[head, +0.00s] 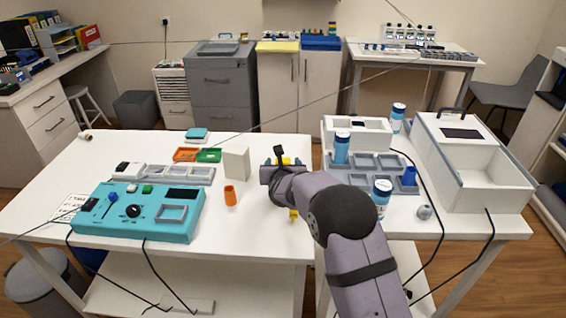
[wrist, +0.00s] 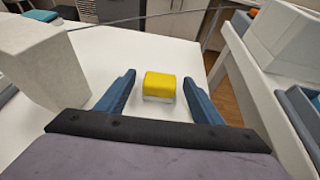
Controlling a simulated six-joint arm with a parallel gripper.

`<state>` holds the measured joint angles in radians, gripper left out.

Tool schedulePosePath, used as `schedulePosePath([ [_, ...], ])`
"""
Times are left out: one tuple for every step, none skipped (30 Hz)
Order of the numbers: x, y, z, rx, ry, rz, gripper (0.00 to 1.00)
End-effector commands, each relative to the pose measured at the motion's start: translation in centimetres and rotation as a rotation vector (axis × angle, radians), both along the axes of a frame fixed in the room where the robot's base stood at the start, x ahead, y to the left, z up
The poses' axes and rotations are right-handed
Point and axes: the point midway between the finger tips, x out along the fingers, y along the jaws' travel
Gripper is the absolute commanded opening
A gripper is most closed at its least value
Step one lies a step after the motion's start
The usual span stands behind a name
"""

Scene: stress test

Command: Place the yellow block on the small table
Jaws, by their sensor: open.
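The yellow block (wrist: 160,84) lies on the white left table (head: 60,185), near its right edge. In the wrist view its lower front looks pale. My gripper (wrist: 160,92) is open, with one blue finger on each side of the block and visible gaps between. In the head view my arm hides most of the gripper (head: 284,162), and only a bit of yellow shows between the fingers. A narrower white table (head: 460,228) stands to the right across a gap; I cannot tell whether it is the small table.
A beige upright box (head: 236,163) stands close to the left of my gripper, with an orange cup (head: 230,195) in front. A teal control panel (head: 140,212) is farther left. The right table holds a grey tray (head: 365,170), bottles and a large white bin (head: 475,165).

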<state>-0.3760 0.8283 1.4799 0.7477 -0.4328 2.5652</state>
Motion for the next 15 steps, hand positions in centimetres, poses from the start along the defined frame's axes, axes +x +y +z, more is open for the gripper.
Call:
schedulePosePath([
  [0.36,-0.02,-0.12,0.0,0.001,-0.001,0.61],
  [0.54,-0.01,-0.22,0.0,0.001,-0.001,0.61],
  [0.72,0.01,-0.28,0.0,0.0,0.0,0.61],
  [0.82,0.01,-0.33,0.0,0.0,0.0,0.61],
  [0.9,0.02,-0.37,0.0,0.0,0.0,0.61],
  [0.97,0.03,-0.41,0.0,0.0,0.0,0.61],
  [1.0,0.03,-0.44,0.0,0.0,0.0,0.61],
  [1.01,0.03,-0.45,0.0,0.0,0.0,0.61],
  [1.02,0.04,-0.47,0.0,0.0,0.0,0.61],
  [1.01,0.04,-0.46,0.0,0.0,0.0,0.61],
  [1.01,0.04,-0.46,0.0,0.0,0.0,0.61],
  [1.01,0.04,-0.46,0.0,0.0,0.0,0.61],
  [1.0,0.04,-0.46,0.0,0.0,0.0,0.61],
  [1.0,0.04,-0.46,0.0,0.0,0.0,0.56],
  [0.99,0.05,-0.45,0.0,0.0,0.0,0.47],
])
